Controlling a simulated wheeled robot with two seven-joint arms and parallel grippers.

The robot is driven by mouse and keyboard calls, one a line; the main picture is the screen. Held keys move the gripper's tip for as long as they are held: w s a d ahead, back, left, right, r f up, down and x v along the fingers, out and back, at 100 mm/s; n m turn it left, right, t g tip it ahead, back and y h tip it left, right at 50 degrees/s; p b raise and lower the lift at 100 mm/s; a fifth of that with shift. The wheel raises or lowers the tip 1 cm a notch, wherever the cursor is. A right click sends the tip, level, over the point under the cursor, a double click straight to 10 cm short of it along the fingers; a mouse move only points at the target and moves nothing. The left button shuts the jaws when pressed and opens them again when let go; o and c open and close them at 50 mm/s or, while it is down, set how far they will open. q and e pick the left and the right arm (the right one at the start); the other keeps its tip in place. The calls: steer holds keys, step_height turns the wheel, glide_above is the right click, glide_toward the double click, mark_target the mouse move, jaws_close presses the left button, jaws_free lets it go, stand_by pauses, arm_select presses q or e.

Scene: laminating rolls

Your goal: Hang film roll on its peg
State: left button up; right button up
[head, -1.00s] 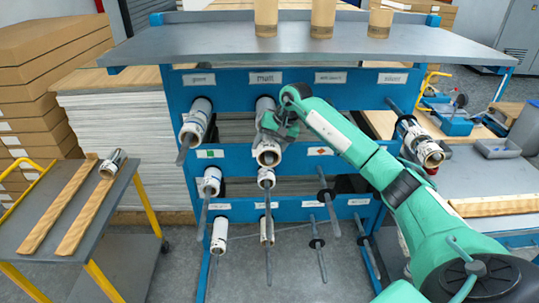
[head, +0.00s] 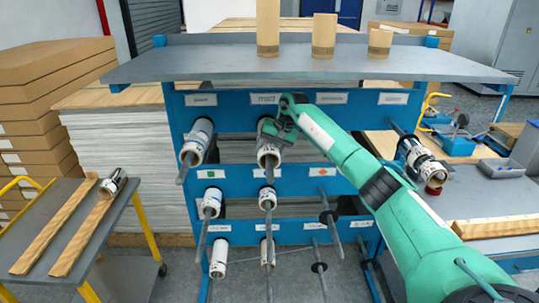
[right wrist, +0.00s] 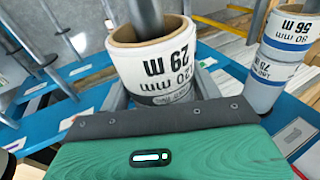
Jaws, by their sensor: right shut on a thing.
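The film roll (head: 268,158), white with a brown cardboard core, is in my right gripper (head: 277,135) at the top-row peg of the rack's second column. The gripper is shut on its side. In the right wrist view the roll (right wrist: 155,75) shows black print reading 29 m, and a grey peg (right wrist: 143,18) runs into its core. The peg's base is hidden behind the gripper and roll. My left gripper is not in view.
The blue rack (head: 235,117) carries other rolls, one on the top-left peg (head: 197,141) and one at the right (head: 418,158). Long pegs stick out below. A grey shelf (head: 300,68) holds three brown rolls. A cart (head: 95,215) at left bears boards and a roll.

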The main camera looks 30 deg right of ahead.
stand_by(0.4)
steer(key=o, duration=1.1)
